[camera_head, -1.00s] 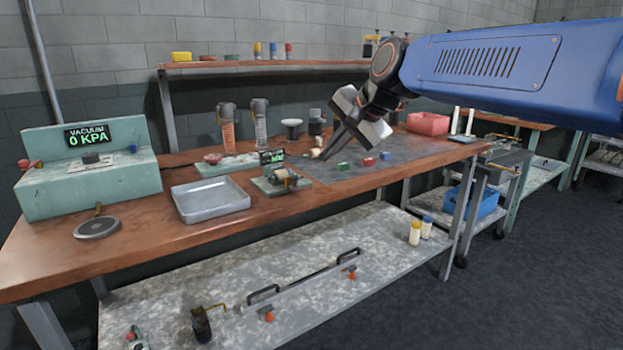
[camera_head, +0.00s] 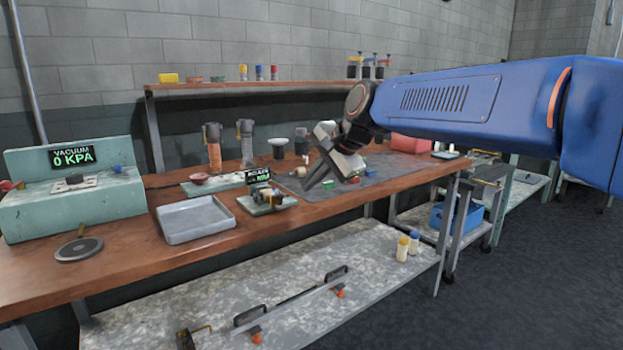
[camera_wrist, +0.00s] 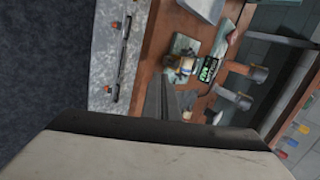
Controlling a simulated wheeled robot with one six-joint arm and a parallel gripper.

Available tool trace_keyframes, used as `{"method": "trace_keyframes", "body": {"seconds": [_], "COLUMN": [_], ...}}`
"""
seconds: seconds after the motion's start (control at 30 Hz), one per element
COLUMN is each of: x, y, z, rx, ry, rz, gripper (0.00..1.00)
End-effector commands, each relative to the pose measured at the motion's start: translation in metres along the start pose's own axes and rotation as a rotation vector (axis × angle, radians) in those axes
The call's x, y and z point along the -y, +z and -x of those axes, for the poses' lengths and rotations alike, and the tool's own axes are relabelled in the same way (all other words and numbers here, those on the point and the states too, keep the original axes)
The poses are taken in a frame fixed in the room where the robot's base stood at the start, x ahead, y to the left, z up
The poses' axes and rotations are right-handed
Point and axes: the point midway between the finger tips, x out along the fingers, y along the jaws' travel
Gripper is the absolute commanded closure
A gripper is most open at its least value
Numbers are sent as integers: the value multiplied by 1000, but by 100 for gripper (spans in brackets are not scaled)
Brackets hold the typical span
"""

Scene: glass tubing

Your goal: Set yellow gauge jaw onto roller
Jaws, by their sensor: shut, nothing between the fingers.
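The gauge (camera_head: 266,200) is a small green-based device with a metal roller-like part and a dark readout (camera_head: 258,175) behind it. It stands on the wooden bench, right of the grey tray. In the wrist view the gauge (camera_wrist: 182,62) shows dark and yellowish parts beside its lit readout (camera_wrist: 208,69); I cannot tell which part is the yellow jaw or what sits on it. My gripper (camera_head: 312,183) is shut and empty, tilted down above the dark mat, right of the gauge and apart from it. Its fingers (camera_wrist: 168,100) also show in the wrist view.
Green, red and blue blocks lie on the dark mat (camera_head: 395,178), partly behind my gripper. The grey tray (camera_head: 193,219) is left of the gauge. Tall canisters (camera_head: 213,147) stand behind. A vacuum unit (camera_head: 75,195) fills the bench's left end.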

Motion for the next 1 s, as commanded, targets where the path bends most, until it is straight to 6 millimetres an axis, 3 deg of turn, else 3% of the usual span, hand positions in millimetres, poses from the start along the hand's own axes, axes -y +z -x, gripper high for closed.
{"method": "trace_keyframes", "body": {"seconds": [0.37, 0.5, 1.0], "x": [-1, 14, 25], "y": [0, 1, 0], "z": [-68, -82, -95], "rx": [1, 1, 0], "ry": [3, 1, 0], "rz": [1, 1, 1], "gripper": [100, 100, 100]}}
